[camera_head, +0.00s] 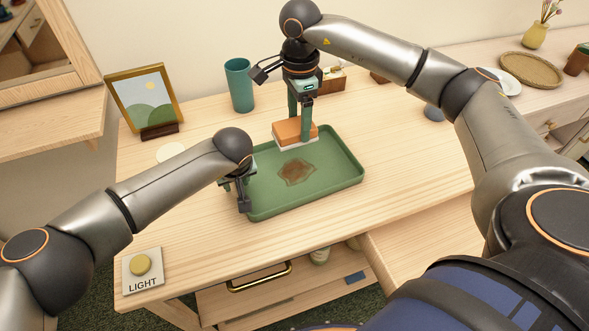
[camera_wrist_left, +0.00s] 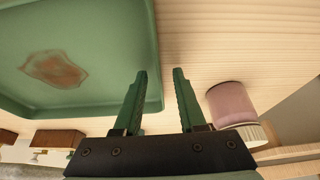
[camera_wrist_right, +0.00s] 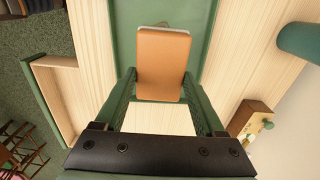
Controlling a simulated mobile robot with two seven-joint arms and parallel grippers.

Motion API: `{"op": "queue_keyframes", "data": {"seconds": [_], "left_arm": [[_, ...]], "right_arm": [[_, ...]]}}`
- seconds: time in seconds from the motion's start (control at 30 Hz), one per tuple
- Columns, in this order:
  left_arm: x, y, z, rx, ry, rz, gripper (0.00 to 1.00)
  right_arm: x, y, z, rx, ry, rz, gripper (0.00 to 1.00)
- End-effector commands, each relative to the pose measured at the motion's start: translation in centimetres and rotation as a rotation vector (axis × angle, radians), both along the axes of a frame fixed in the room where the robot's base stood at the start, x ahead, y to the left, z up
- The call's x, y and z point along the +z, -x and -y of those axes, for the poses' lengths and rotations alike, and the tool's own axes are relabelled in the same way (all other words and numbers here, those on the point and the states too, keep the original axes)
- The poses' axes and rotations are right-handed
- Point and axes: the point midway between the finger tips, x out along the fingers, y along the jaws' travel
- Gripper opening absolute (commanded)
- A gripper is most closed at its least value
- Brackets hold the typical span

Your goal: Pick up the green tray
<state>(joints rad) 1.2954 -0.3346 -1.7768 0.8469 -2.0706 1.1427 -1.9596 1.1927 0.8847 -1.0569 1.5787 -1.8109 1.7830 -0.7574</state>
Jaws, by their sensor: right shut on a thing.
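The green tray (camera_head: 330,187) lies flat on the wooden table, with a brown stain (camera_head: 297,171) on its floor. My right gripper (camera_head: 299,122) is shut on an orange and white sponge-like block (camera_head: 290,132) at the tray's back edge. The block's orange top shows between the fingers in the right wrist view (camera_wrist_right: 163,65). Whether the block touches the tray cannot be told. My left gripper (camera_head: 238,195) is at the tray's left edge. In the left wrist view its fingers (camera_wrist_left: 160,90) are apart, with the tray rim (camera_wrist_left: 155,60) between them in the picture.
A teal cup (camera_head: 239,85) and a framed picture (camera_head: 145,100) stand at the back left. A LIGHT button plate (camera_head: 141,269) is at the front left. A pink container (camera_wrist_left: 231,104) shows in the left wrist view. Bare table lies right of the tray.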

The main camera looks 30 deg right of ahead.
Motion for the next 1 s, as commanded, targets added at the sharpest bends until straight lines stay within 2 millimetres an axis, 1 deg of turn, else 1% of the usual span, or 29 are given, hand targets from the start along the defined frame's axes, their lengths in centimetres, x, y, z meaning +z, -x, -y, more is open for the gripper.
{"op": "queue_keyframes", "data": {"seconds": [0.03,0.3,0.37,1.0], "left_arm": [[0.01,0.0,0.0,0.0,0.0,0.0,0.35],[0.03,0.0,-0.01,0.001,0.0,0.0,0.05],[0.03,0.0,-0.01,0.001,0.0,0.0,0.0],[0.04,-0.01,-0.02,0.001,0.0,0.0,0.0]], "right_arm": [[0.01,-0.01,0.0,0.0,0.0,0.0,0.27],[0.01,-0.01,0.0,0.0,0.0,0.0,0.27],[0.01,-0.01,0.0,0.0,0.0,0.0,0.27],[0.01,-0.01,0.0,0.0,0.0,0.0,0.27]]}}
